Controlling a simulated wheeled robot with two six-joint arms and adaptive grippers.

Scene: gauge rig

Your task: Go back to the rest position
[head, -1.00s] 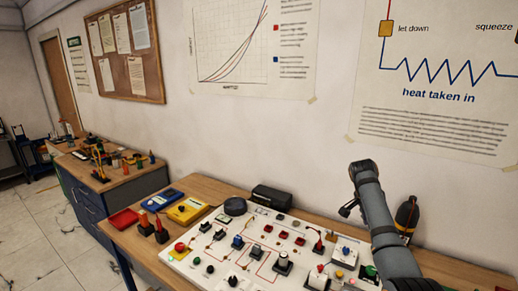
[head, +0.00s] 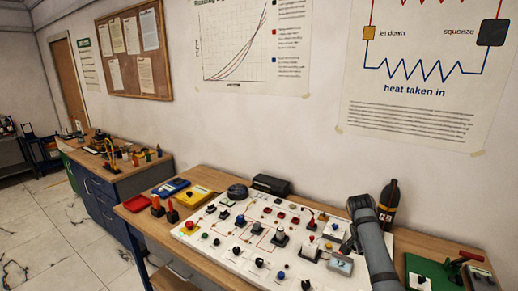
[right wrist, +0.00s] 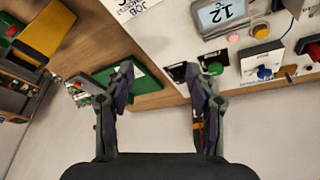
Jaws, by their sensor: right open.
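In the head view my right arm comes up from the bottom right, with its gripper (head: 350,236) over the right part of the white gauge panel (head: 211,248). In the right wrist view the two fingers of this gripper (right wrist: 157,98) stand wide apart with nothing between them. The panel, with its knobs and a small display reading 12 (right wrist: 222,12), shows at the top right there. The display unit also shows in the head view (head: 340,265), beside my arm. My left gripper is not in the head view.
A dark bottle (head: 389,203) stands behind my right arm. Red, blue and yellow (head: 193,196) boxes lie left of the panel. A second bench (head: 112,190) stands at the left.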

